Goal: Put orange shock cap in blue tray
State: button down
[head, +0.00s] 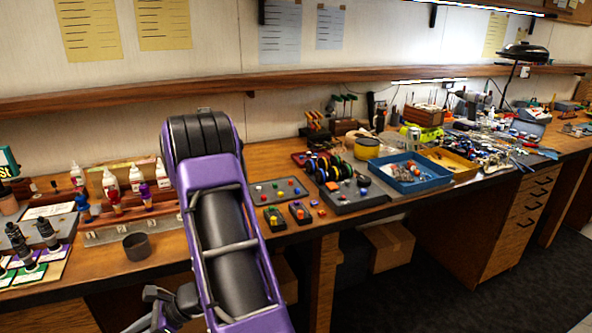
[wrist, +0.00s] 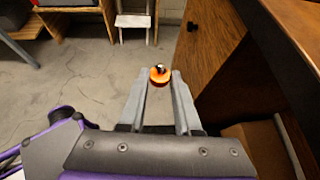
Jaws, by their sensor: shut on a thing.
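My gripper (wrist: 160,82) is shut on the orange shock cap (wrist: 160,77), which sits between the fingertips in the wrist view. The cap is small, round and orange, with a dark and shiny centre. It is held over the grey floor, beside a wooden bench side. The blue tray (head: 425,187) is on the workbench, right of centre in the head view, with small clear and orange-brown items inside. My gripper's fingers and the held cap cannot be made out in the head view.
A yellow tray (head: 462,175) stands right of the blue tray. A dark stand with coloured caps (head: 352,203) and small dark blocks (head: 274,217) lie to its left. My purple arm hides part of the bench. Floor is open in front of the drawers (head: 525,208).

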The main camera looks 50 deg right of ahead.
aim_at(437, 176)
jog(key=k+l, duration=0.2)
jog(key=l, duration=0.15)
jog(key=k+l+z, duration=0.15)
jog(key=l, duration=0.15)
jog(key=k+l, duration=0.2)
jog(key=l, duration=0.15)
jog(key=k+l+z, duration=0.15)
jog(key=l, duration=0.2)
jog(key=k+l, duration=0.15)
jog(key=l, duration=0.2)
jog(key=k+l+z, duration=0.1)
jog(key=l, duration=0.25)
jog(key=k+l+z, duration=0.1)
jog(key=l, duration=0.3)
jog(key=k, duration=0.1)
